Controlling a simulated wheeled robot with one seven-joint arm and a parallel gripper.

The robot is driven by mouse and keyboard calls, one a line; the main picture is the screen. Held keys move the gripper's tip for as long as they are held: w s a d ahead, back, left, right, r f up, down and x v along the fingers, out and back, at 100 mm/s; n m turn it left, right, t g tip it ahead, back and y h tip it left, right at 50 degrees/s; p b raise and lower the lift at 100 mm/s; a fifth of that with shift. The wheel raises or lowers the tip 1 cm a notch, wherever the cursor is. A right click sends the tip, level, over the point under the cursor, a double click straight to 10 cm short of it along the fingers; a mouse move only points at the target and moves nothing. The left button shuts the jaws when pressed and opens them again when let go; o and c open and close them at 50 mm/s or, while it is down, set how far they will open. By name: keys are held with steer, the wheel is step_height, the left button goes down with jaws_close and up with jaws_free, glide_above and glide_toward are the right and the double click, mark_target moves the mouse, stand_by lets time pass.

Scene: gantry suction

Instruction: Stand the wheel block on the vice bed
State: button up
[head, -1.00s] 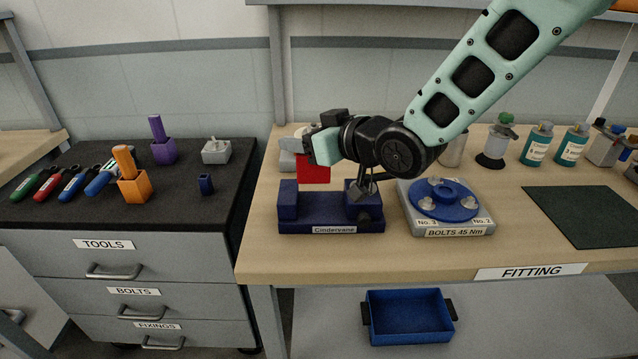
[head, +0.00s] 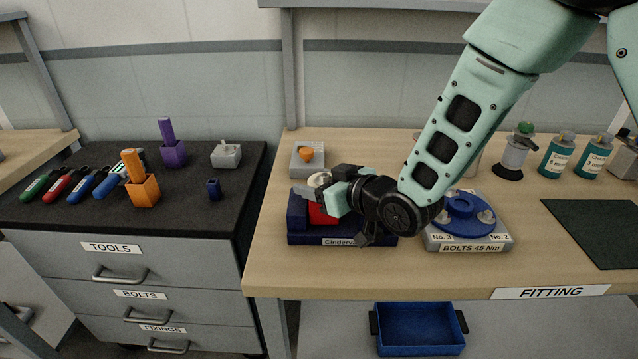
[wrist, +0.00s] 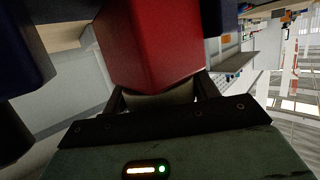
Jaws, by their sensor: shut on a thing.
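The wheel block is a red block (head: 320,214) with a pale round part (head: 319,180) at its top. My gripper (head: 322,190) is shut on its upper part. The block is low within the dark blue vice (head: 300,234), near its left jaw in the head view. In the wrist view the red block (wrist: 155,45) fills the middle between dark blue jaws (wrist: 22,50). My gripper and wrist hide the vice's right side. The block's underside is hidden, so I cannot tell whether it touches the bed.
A round blue flange on a grey base (head: 470,240) stands just right of the vice. A grey box with an orange knob (head: 307,158) is behind it. Bottles (head: 558,155) stand at the back right. A dark mat (head: 600,230) lies at the right, and bare bench is in front.

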steer(key=shift+f, duration=0.2)
steer(key=o, duration=1.6)
steer(key=shift+r, duration=0.15)
steer(key=p+v, duration=0.8)
steer(key=v, duration=0.4)
